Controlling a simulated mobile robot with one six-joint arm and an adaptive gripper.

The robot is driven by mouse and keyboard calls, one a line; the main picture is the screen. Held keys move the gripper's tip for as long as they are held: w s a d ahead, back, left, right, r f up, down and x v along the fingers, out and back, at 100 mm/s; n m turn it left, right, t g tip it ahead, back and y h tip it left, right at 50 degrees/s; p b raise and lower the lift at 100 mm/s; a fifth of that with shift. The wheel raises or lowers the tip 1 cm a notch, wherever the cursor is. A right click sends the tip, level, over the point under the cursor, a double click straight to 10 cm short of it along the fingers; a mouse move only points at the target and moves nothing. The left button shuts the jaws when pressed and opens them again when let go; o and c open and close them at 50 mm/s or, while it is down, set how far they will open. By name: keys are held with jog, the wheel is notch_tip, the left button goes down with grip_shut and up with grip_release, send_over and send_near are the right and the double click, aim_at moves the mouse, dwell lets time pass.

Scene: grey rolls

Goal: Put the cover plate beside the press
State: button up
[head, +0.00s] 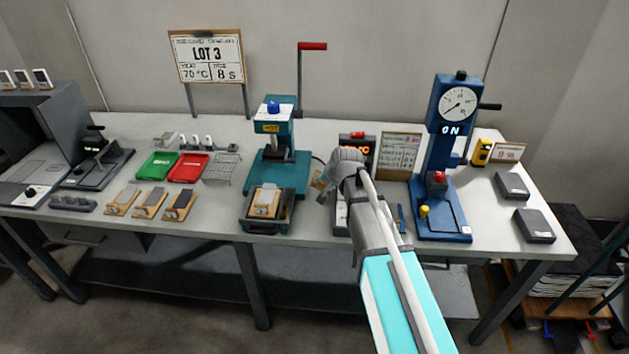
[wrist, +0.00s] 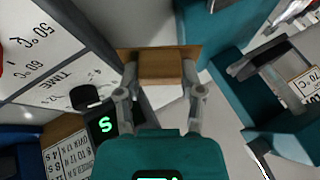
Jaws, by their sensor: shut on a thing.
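My gripper (head: 326,190) is shut on a wooden block on a thin brown board, which looks like the cover plate (wrist: 160,68). In the wrist view the block sits between the two fingertips (wrist: 162,90). In the head view only a small tan part of the plate (head: 318,180) shows, just left of my gripper. The teal press (head: 275,175) stands close to the left of the plate, with its lever up. A tan wooden piece (head: 266,203) lies in the press's front tray (head: 250,225). I cannot tell whether the held plate touches the table.
A control box (head: 357,147) with a lit display stands behind my gripper. A blue gauge press (head: 445,150) stands to the right. Green (head: 157,165) and red (head: 188,167) trays and several wooden boards lie left of the teal press. Two grey blocks (head: 534,226) lie far right.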

jog(key=s+d+r+p, duration=0.5)
jog(key=s+d+r, duration=0.1)
jog(key=s+d, duration=0.1)
jog(key=shift+d+r, duration=0.2)
jog(key=shift+d, duration=0.6)
